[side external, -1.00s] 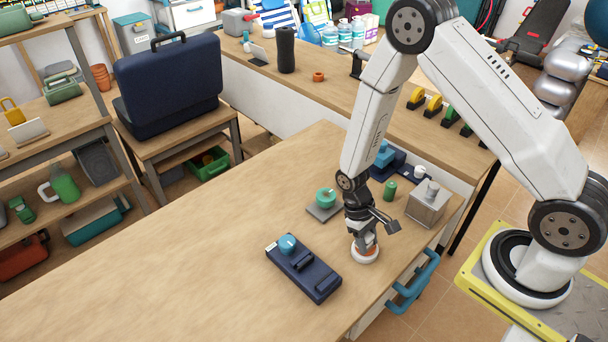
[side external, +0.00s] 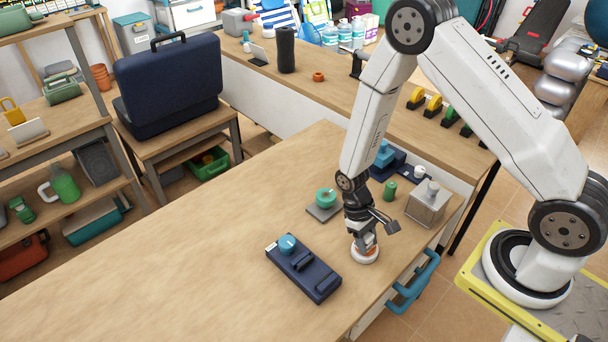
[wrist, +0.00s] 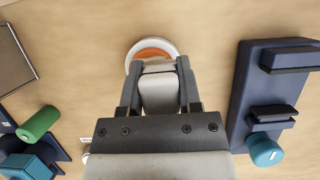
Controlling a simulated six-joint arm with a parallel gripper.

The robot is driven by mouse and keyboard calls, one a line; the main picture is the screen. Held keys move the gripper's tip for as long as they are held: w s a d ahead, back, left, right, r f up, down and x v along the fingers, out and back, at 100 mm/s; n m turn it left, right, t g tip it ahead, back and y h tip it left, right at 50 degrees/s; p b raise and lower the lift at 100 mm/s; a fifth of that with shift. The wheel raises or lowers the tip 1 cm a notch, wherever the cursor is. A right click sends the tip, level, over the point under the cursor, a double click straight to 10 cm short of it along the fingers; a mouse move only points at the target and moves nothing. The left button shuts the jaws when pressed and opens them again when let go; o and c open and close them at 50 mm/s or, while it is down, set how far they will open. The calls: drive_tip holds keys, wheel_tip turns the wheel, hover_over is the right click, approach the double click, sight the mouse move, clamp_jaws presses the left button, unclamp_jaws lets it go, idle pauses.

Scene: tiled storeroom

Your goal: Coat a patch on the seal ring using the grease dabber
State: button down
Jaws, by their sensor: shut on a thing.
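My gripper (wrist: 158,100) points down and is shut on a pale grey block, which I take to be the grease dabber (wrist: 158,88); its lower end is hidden. Just past the fingertips is a round white piece with an orange middle (wrist: 140,47), also low under the gripper in the side view (side external: 365,257). I take it for the seal ring, but cannot tell for sure. The dabber overlaps its near edge in the wrist view; whether they touch is unclear. A green round piece (side external: 326,196) sits on a grey plate behind and left of the gripper.
A navy block with a teal knob (side external: 303,277) lies left of the gripper. A green cylinder (side external: 390,190), a metal box (side external: 428,207) and a navy stand with a blue part (side external: 384,157) stand behind. Teal handles (side external: 412,282) are at the table's edge. The left tabletop is clear.

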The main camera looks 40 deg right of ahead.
drive_tip(key=shift+a, duration=0.85)
drive_tip(key=shift+d, duration=2.75)
drive_tip(key=shift+a, duration=2.9)
wheel_tip(320, 180, up, 8)
drive_tip(key=shift+s+d, duration=0.1)
drive_tip(key=shift+d, duration=0.05)
